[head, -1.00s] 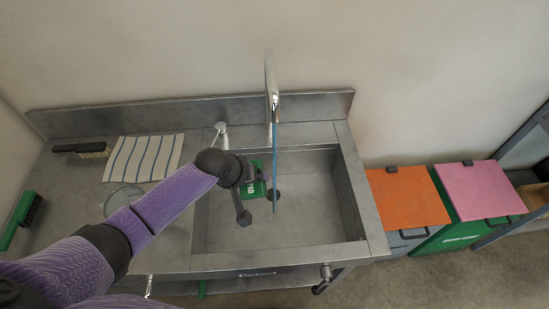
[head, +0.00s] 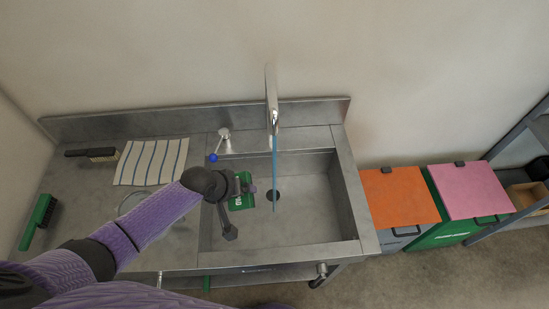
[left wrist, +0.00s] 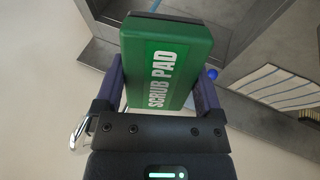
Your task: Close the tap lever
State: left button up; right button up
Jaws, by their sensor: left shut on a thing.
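The tap lever stands on a metal base left of the spout, with a blue ball (head: 213,158) at its end; the ball also shows in the left wrist view (left wrist: 213,74). The curved tap spout (head: 271,112) pours a blue stream of water (head: 275,172) into the sink (head: 310,205). My left gripper (head: 243,188) is over the left part of the sink, shut on a green scrub pad (left wrist: 158,62), below and right of the lever ball and apart from it. The pad also shows in the head view (head: 242,203). My right gripper is not in view.
A striped cloth (head: 152,161) lies on the left counter, with a dark-handled brush (head: 92,153) and a green brush (head: 38,220) near it. A round clear dish is partly hidden by my arm. Orange-lidded (head: 400,195) and pink-lidded (head: 468,190) bins stand at right.

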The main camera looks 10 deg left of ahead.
aim_at(224, 133)
jog(key=k+j, duration=0.75)
jog(key=k, duration=0.15)
